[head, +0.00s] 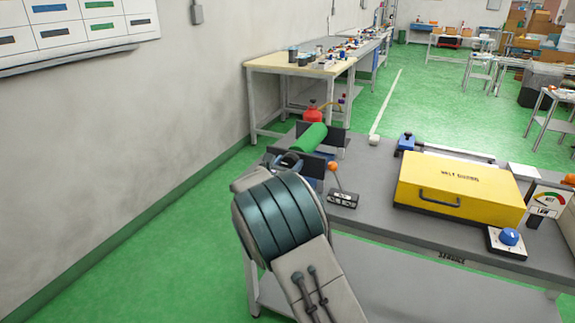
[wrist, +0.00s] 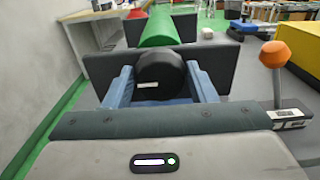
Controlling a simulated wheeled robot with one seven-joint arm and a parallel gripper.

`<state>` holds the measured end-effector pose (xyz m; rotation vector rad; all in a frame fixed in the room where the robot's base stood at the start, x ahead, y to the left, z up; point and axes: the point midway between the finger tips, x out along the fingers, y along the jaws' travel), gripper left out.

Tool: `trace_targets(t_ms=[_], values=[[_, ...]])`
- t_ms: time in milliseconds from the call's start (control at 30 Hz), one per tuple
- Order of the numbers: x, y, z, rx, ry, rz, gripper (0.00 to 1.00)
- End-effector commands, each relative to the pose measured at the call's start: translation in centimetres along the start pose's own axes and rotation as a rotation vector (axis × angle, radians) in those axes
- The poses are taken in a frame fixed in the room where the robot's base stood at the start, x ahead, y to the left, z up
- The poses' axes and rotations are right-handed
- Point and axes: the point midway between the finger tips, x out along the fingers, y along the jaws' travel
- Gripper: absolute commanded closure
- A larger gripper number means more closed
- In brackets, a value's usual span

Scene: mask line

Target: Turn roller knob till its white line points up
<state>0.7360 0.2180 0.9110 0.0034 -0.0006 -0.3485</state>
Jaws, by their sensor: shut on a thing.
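The roller knob (wrist: 164,70) is a dark round knob on the near end of the green roller (wrist: 157,29), in front of a black end plate (wrist: 218,62). Its short white line (wrist: 148,85) lies about level, left of and below the middle of the knob's face, so it looks turned to the left. My gripper (wrist: 160,72) has its blue fingers shut on the left and right sides of the knob. In the head view the green roller (head: 309,137) shows beyond my wrist, which mostly hides the knob and fingers.
An orange-tipped lever (head: 336,172) stands close to the right of the roller. A yellow case (head: 458,190) and a blue dial (head: 509,237) sit further right on the grey bench (head: 385,235). A red container (head: 312,112) is behind the roller. The wall is at left.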

Motion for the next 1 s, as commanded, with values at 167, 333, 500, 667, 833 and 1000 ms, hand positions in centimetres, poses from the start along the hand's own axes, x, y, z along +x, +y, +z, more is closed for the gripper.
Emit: trace_targets(t_ms=[167,333,500,667,833,1000], values=[[-0.02,0.01,-0.3,0.04,0.0,0.001,0.72],[-0.02,-0.01,-0.55,0.132,0.0,0.001,0.72],[-0.03,-0.12,-0.82,0.271,-0.001,0.001,0.72],[0.0,-0.24,-0.91,0.424,-0.002,0.001,0.72],[-0.05,-0.27,-0.95,0.586,-0.001,0.002,0.72],[-0.01,-0.42,-0.99,0.746,-0.002,0.001,0.72]])
